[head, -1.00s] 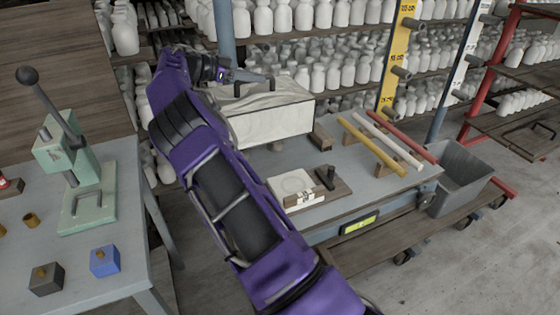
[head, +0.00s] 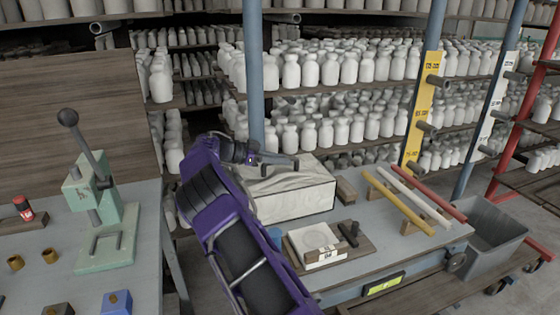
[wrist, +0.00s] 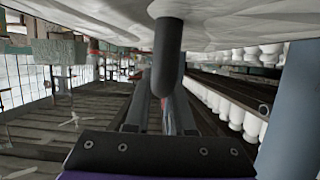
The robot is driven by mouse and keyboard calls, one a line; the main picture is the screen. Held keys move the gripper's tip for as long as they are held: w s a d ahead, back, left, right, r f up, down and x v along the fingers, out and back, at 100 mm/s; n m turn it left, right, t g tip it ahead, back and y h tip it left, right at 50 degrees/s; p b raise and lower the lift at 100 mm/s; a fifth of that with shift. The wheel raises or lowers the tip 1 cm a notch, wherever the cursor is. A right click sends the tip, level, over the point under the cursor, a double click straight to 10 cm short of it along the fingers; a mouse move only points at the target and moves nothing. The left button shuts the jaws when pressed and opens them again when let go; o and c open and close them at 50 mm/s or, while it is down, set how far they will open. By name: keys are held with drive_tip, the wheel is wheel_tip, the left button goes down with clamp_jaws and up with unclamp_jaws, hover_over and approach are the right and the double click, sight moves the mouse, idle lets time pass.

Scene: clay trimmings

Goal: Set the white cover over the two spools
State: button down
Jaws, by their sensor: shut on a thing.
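The white cover (head: 295,203) is a box-like block with a rippled top and a dark handle. It is above or on the grey cart at the back; I cannot tell if it touches. My gripper (head: 268,159) is shut on the handle at its top. In the wrist view the dark handle post (wrist: 168,60) stands out from the rippled white surface (wrist: 90,12), between my fingers. I cannot make out the two spools with certainty. A small blue thing (head: 275,236) shows partly in front of the cover, beside my arm.
The cart (head: 400,262) also holds a wooden board with a white square block (head: 318,246), a wooden block (head: 346,189) and yellow, white and red bars (head: 398,202). A grey bin (head: 490,235) stands right. A green press (head: 100,225) stands on the left bench. Bottle shelves are behind.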

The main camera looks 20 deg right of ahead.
drive_tip(key=c, duration=0.8)
unclamp_jaws()
drive_tip(key=shift+f, duration=0.15)
drive_tip(key=shift+o, duration=0.2)
drive_tip(key=v, duration=1.2)
